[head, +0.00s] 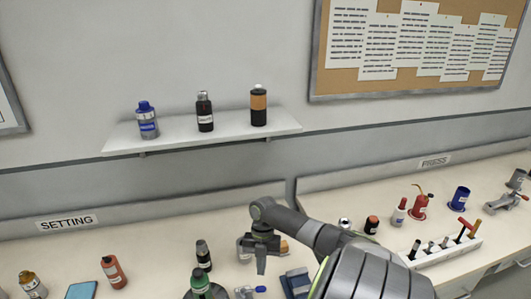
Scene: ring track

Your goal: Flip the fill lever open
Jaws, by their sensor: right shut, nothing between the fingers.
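My right gripper (262,266) points down over the left bench, at the lower middle of the head view. It is shut with nothing in it. Below it is a small metal fitting with a blue handle (260,289), partly cut off by the bottom edge. I cannot tell whether this is the fill lever. A pale metal object with an orange end (283,246) is behind the gripper, mostly hidden by it. A green-topped dark bottle (201,283) stands left of the gripper. My left gripper is not in view.
A blue box-like object (297,283) lies beside my right arm. A dark bottle (203,254), an orange bottle (115,272) and a blue pad (81,290) are to the left. A shelf (283,121) with three bottles is above. A white tool rack (449,252) stands at right.

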